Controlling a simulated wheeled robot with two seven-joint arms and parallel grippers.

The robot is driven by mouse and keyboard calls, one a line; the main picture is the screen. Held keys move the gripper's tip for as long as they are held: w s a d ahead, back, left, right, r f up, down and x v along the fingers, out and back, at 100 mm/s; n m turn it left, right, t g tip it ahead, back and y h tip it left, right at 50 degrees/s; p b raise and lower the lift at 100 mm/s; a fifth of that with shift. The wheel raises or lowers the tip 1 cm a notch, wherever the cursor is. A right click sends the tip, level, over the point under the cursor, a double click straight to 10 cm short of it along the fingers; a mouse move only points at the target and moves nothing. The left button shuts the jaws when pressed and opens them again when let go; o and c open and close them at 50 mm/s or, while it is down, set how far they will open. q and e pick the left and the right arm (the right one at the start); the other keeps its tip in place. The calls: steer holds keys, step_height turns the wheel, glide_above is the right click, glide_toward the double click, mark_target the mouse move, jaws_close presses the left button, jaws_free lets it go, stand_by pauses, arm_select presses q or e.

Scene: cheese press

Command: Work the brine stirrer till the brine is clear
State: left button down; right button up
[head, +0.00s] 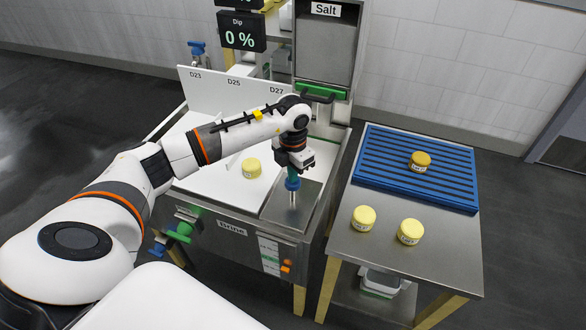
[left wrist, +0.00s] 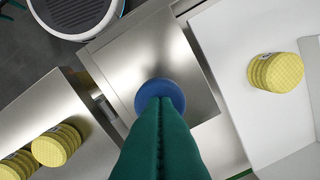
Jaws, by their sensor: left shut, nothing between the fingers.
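A blue round knob (head: 292,184) on a short upright post, apparently the brine stirrer, stands on the steel plate (head: 278,212) at the front right of the brine station. My left gripper (head: 292,174) points straight down at the knob from above. In the left wrist view its green fingers (left wrist: 161,103) are pressed together with nothing between them, and they hide part of the knob (left wrist: 176,92). I cannot tell whether the tips touch it. The Brine label (head: 232,228) is on the front panel. The brine itself is not visible. My right gripper is out of view.
A yellow cheese (head: 251,168) sits on the white surface left of the knob. The steel table (head: 388,262) at the right holds a blue slatted rack (head: 440,185) and several cheeses. The Salt hopper (head: 325,45) stands behind. A display (head: 241,32) reads Dip 0 %.

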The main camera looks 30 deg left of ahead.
arm_select(q)
steer(key=shift+s+f, duration=0.1)
steer(key=shift+f, duration=0.05)
stand_by(0.3)
steer(key=shift+r+p, duration=1.9)
steer(key=shift+r, duration=0.95)
step_height(320, 180, up, 6)
steer(key=p, duration=0.4)
steer(key=shift+d, duration=0.1)
